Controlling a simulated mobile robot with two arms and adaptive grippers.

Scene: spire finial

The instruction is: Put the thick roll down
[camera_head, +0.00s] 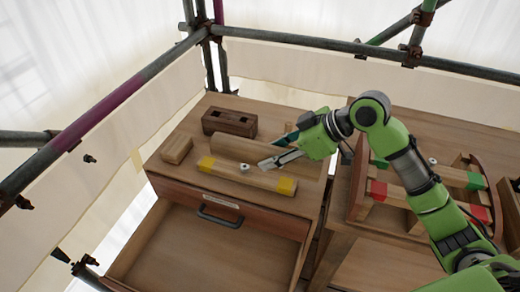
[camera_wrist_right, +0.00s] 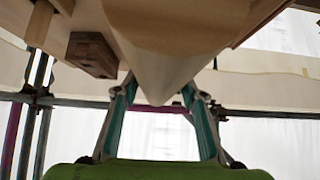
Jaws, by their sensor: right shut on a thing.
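The thick roll (camera_head: 233,147) is a pale wooden piece lying lengthwise at the cabinet top, behind a bar with yellow ends (camera_head: 225,170). My right gripper (camera_head: 281,152) reaches in from the right and is shut on the roll, one finger on each side. In the right wrist view the pale roll (camera_wrist_right: 155,55) runs between the two fingers (camera_wrist_right: 158,95). I cannot tell whether the roll touches the cabinet top or hangs just above it. Part of it is hidden by the gripper. My left gripper is not in view.
A dark block with holes (camera_head: 229,122) stands behind the roll, and a small wooden block (camera_head: 176,149) to its left. Below, a drawer (camera_head: 250,222) is open. At right is a wooden rack (camera_head: 357,185) with red- and green-ended bars. Scaffold poles (camera_head: 300,40) run behind.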

